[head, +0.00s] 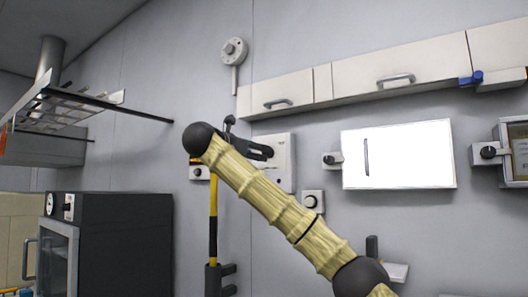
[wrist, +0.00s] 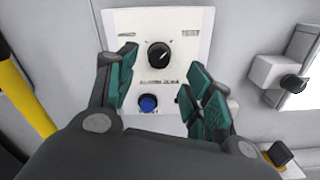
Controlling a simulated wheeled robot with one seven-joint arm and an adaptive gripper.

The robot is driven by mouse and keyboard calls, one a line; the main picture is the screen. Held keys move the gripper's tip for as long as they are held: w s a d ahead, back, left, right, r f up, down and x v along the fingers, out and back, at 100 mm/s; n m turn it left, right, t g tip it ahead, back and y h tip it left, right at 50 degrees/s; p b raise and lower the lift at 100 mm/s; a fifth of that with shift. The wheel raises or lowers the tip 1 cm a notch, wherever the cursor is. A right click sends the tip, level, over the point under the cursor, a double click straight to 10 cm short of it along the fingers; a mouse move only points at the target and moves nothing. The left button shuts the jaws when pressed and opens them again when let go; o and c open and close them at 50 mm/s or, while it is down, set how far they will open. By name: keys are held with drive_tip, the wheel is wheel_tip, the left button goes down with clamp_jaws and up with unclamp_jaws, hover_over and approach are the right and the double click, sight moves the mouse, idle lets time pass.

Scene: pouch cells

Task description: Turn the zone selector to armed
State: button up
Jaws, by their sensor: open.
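The zone selector is a round black knob (wrist: 158,55) on a white panel (wrist: 190,60) in the wrist view. Small print sits at the panel's upper left and upper right; the right word reads like TEST. A light mark on the knob seems to point to the upper right. My gripper (wrist: 163,88) is open, its teal-padded fingers on either side below the knob, apart from it. In the head view the panel (head: 288,178) is on the wall, partly hidden by my gripper (head: 262,151); the knob is hidden there.
A blue button (wrist: 148,103) sits below the knob, between my fingers. A small switch box (head: 313,201) is right of the panel, a bright white board (head: 398,157) further right. A yellow-black post (head: 213,225) stands left. Cabinets (head: 360,75) hang above.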

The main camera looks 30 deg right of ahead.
sight(265, 153)
drive_tip(key=p+x, duration=0.1)
drive_tip(key=x, duration=0.4)
drive_tip(key=shift+w+d, duration=0.2)
drive_tip(key=shift+d, duration=0.1)
drive_tip(key=c, duration=1)
